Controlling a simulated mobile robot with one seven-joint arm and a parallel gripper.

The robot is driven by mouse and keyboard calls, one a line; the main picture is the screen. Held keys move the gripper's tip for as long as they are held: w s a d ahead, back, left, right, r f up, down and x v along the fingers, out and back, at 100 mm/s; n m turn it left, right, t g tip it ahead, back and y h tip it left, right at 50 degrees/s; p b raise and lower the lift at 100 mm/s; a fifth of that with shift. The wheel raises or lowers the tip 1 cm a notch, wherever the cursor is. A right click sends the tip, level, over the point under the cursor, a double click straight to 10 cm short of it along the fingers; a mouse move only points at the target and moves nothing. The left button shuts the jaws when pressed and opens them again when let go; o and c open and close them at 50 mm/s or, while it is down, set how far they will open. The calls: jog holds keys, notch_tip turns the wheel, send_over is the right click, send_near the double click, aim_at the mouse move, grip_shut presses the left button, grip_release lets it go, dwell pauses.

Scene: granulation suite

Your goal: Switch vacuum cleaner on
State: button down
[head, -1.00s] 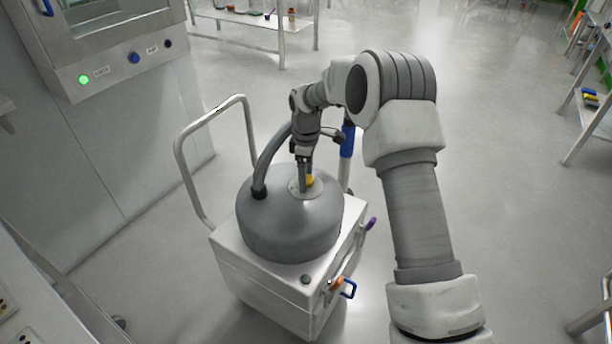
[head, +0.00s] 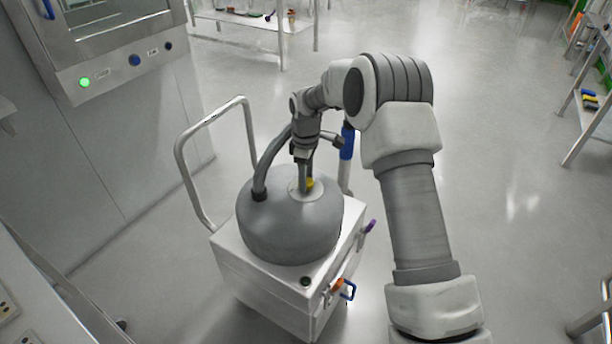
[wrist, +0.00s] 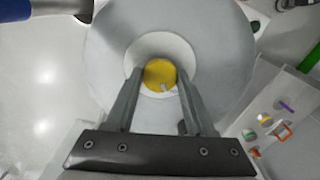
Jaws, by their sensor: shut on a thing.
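The vacuum cleaner (head: 288,230) is a grey dome on a white box body, standing upright on the floor in the head view. Its dome also fills much of the wrist view (wrist: 108,45). A yellow round knob (wrist: 160,73) with a small pale mark at its lower edge sits in a pale round plate on top of the dome. It shows partly in the head view (head: 311,183). My gripper (head: 305,186) points down at the dome top. Its two fingers stand at the left and right sides of the knob in the wrist view, shut on it.
A grey hose (head: 268,165) rises from the dome beside my gripper. A metal push handle (head: 183,165) stands at the left. A blue-gripped pole (head: 347,142) is close behind my wrist. A cabinet with a lit green button (head: 84,83) is at upper left.

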jog(key=m+p, duration=0.2)
jog(key=m, duration=0.2)
jog(key=shift+r, duration=0.15)
jog(key=m+p, duration=0.1)
jog(key=m, duration=0.3)
jog(key=shift+m+p, duration=0.35)
jog(key=shift+m, duration=0.05)
jog(key=m+p, duration=0.1)
jog(key=m, duration=0.3)
jog(key=shift+m+p, duration=0.45)
jog(key=shift+m, duration=1.65)
jog(key=shift+c, duration=1.3)
grip_release()
notch_tip(320, 180, up, 17)
jog(key=p, duration=0.3)
jog(key=shift+p, duration=0.35)
